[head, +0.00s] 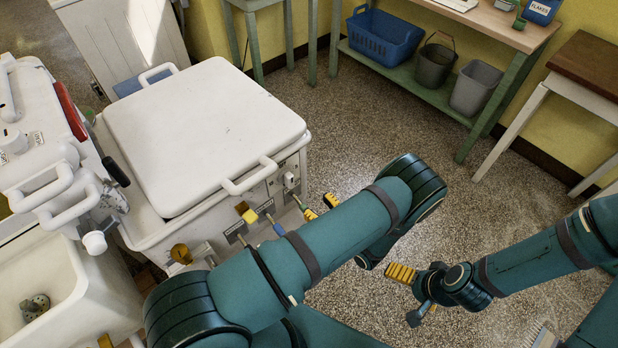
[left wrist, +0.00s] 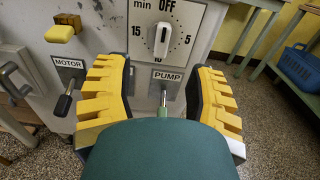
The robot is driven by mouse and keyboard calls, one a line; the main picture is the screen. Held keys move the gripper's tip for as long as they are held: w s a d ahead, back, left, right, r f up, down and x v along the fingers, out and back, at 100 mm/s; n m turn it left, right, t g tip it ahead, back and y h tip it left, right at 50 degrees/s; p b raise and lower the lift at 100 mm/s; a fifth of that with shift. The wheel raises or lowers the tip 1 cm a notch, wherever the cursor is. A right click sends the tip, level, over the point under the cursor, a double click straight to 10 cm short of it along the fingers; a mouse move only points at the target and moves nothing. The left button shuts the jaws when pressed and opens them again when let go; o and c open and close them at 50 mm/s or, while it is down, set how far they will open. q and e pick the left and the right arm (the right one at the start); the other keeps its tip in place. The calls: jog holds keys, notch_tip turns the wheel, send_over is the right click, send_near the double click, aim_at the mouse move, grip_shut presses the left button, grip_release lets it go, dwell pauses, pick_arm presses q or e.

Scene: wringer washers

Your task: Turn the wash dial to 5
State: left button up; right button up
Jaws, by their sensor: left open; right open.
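The wash dial is a white knob (left wrist: 163,39) on a white plate marked OFF at the top, 5 at right, 10 below and 15 at left, in the left wrist view. Its dark mark points up toward OFF. In the head view the dial (head: 289,180) shows small on the washer's front. My left gripper (left wrist: 160,82) is open, its yellow-padded fingers below the dial and apart from it. It also shows in the head view (head: 318,207), partly behind my arm. My right gripper (head: 411,291) is open and empty above the floor at right.
The PUMP lever (left wrist: 163,96) stands between the left fingers in view. The MOTOR lever (left wrist: 65,98) and a yellow knob (left wrist: 63,33) are at left. The washer lid (head: 205,130) is closed. A green bench (head: 425,88) holds bins at the back.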

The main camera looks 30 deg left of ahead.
aim_at(292, 179)
pick_arm(q)
jog(key=x, duration=1.3)
jog(key=shift+w+a+r+b, duration=0.2)
jog(key=shift+w+a+b, duration=0.1)
jog(key=shift+w, duration=0.15)
jog(key=shift+c, duration=0.4)
jog(key=shift+d, duration=0.1)
grip_shut()
